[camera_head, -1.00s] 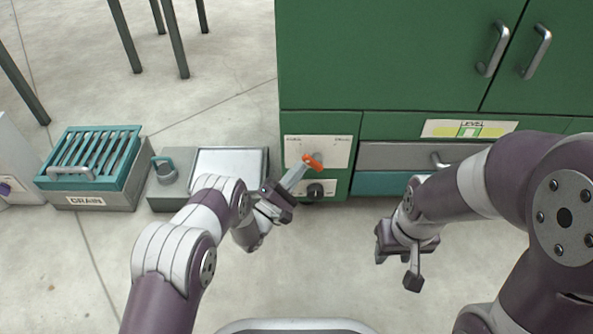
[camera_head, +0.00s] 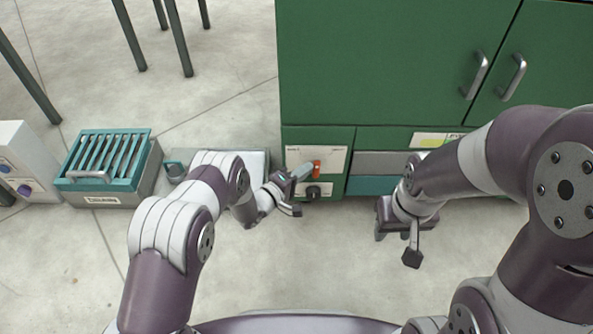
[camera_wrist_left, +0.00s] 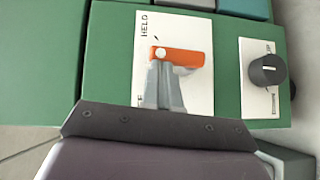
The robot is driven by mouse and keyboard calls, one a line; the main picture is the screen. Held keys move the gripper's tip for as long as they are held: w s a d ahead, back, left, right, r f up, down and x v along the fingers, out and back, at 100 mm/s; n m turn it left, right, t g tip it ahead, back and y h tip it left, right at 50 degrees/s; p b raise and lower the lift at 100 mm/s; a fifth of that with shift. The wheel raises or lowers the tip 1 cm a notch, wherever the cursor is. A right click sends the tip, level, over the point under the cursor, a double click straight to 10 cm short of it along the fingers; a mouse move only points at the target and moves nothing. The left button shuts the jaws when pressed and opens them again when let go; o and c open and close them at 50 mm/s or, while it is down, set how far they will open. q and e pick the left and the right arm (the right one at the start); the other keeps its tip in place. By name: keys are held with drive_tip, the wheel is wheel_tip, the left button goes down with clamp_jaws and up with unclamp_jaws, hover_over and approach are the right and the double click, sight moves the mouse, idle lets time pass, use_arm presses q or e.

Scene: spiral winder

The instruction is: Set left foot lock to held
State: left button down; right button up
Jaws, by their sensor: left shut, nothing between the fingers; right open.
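The foot lock is a small orange lever (camera_head: 316,167) on a white plate (camera_head: 335,155) at the lower left of the green cabinet. In the left wrist view the orange lever (camera_wrist_left: 185,57) lies across the plate, with a HELD label (camera_wrist_left: 145,25) at the plate's upper end. The label at the other end is mostly hidden. My left gripper (camera_head: 304,171) is shut and empty, its tips at the lever; the wrist view shows the fingers (camera_wrist_left: 166,82) against or just beside it. Contact is unclear. My right gripper (camera_head: 396,246) is open and empty, away from the cabinet front.
A black knob (camera_head: 313,192) sits just below the lever plate and also shows in the wrist view (camera_wrist_left: 267,70). A teal slatted drain box (camera_head: 104,160) stands at the left. Grey drawers (camera_head: 385,164) lie right of the plate. The floor in front is clear.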

use_arm(q)
drive_tip(key=d+m+y+p, duration=0.1)
drive_tip(key=p, duration=0.1)
drive_tip(key=r+m+g+y+p, duration=0.1)
drive_tip(key=shift+d+r+p, duration=0.3)
drive_tip(key=shift+d+p, duration=0.05)
drive_tip(key=shift+p, duration=0.05)
drive_tip(key=shift+d+m+g+y+p, duration=0.4)
drive_tip(key=shift+m+y+p, duration=0.1)
drive_tip(key=shift+m+y, duration=0.15)
drive_tip(key=shift+d+f+m+y+p, duration=0.15)
drive_tip(key=shift+d+m+y+p, duration=0.1)
drive_tip(key=shift+d+y+p, duration=0.3)
drive_tip(key=shift+d, duration=0.15)
